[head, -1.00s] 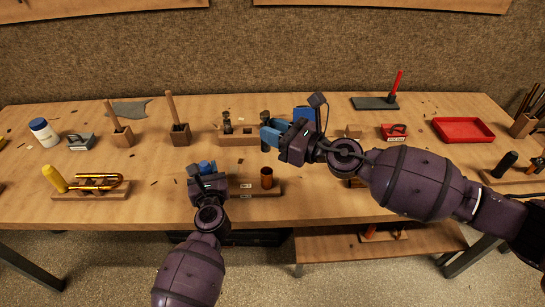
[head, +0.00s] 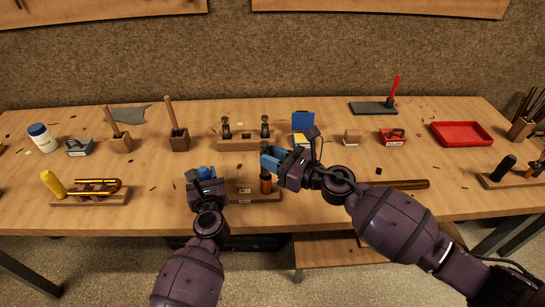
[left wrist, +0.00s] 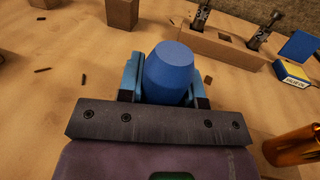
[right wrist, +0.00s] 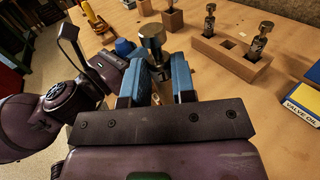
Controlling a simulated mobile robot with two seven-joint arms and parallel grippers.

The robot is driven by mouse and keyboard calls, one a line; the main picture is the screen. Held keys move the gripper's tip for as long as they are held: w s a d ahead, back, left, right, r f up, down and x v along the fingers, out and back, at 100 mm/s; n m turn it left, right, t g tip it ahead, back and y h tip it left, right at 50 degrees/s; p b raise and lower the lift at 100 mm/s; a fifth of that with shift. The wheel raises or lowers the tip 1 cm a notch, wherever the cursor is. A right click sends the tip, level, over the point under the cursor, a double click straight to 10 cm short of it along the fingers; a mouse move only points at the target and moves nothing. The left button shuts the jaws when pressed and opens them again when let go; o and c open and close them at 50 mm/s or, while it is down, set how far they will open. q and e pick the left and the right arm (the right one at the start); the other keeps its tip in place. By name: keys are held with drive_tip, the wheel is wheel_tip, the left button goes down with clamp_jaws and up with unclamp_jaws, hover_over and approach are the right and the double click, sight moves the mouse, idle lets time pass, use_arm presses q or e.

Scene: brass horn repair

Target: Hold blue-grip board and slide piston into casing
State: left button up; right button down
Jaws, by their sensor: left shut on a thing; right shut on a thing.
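The board (head: 272,196) lies near the front edge of the table, with small white labels. The copper casing (head: 265,186) stands upright at its right; it also shows in the left wrist view (left wrist: 294,146). My left gripper (head: 206,176) is shut on the blue grip (left wrist: 170,72) at the board's left end. My right gripper (head: 270,160) is shut on a piston with a silver top (right wrist: 152,36), held upright directly over the casing. The piston's lower end is at the casing's mouth; I cannot tell whether it has entered.
A wooden rack (head: 238,145) behind holds two pistons (head: 226,128) around an empty middle slot. A yellow-blue valve oil box (right wrist: 301,104) stands to its right. A yellow-handled horn part (head: 54,184) rests at left.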

drive_tip(key=shift+f, duration=0.6)
drive_tip(key=c, duration=0.9)
unclamp_jaws()
drive_tip(key=shift+c, duration=0.2)
